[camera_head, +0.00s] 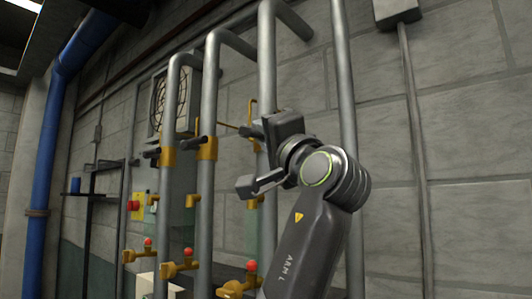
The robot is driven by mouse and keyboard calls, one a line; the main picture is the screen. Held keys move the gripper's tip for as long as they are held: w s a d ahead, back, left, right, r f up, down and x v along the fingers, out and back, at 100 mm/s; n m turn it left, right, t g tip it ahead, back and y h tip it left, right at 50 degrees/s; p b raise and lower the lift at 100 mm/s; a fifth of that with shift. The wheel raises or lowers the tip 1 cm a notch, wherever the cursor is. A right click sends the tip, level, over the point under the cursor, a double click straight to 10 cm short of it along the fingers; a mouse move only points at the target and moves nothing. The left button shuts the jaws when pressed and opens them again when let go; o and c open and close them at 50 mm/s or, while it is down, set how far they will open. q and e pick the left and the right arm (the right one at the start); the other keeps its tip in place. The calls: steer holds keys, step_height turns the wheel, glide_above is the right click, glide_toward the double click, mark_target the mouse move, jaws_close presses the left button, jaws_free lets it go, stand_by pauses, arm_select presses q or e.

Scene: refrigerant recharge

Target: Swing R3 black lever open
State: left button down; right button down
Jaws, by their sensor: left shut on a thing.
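Several grey vertical pipes carry brass fittings with short black levers. One black lever (192,143) sticks out to the left of the brass fitting (207,148) on the middle pipe. Another lever (150,153) is on the pipe further left. On the pipe nearest my arm, a black lever (250,132) points left, close to my left gripper (258,158). My left gripper is shut on this lever, and its dark fingers and wrist hide most of the fitting. No R3 label is readable. My right gripper is not in view.
Brass valves with red knobs (188,252) sit low on the pipes. A fan unit (170,100) is on the wall behind them. A blue pipe (55,130) runs down the left side. The block wall (470,150) at right is mostly bare.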

arm_select(q)
steer(key=shift+w+a+f+m+t+b, duration=0.1)
steer(key=shift+f+m+t+b, duration=0.1)
steer(key=shift+m+t+b, duration=0.3)
steer(key=shift+s+a+f+m+t+b, duration=0.2)
steer(key=shift+t+b, duration=0.3)
steer(key=shift+b, duration=0.35)
steer(key=shift+w+f+m+t+b, duration=0.2)
steer(key=shift+f+m+t+b, duration=0.1)
steer(key=shift+t+b, duration=0.3)
steer(key=shift+m+b, duration=0.3)
steer(key=shift+b, duration=0.15)
steer(key=shift+r+t+h, duration=0.15)
steer(key=shift+t+h, duration=0.15)
steer(key=shift+t, duration=0.2)
steer(key=shift+a+r, duration=0.1)
steer(key=c, duration=1.7)
jaws_free()
steer(key=o, duration=0.4)
steer(key=shift+w+a+f, duration=0.1)
steer(key=shift+w+f, duration=0.1)
steer(key=shift+c, duration=0.2)
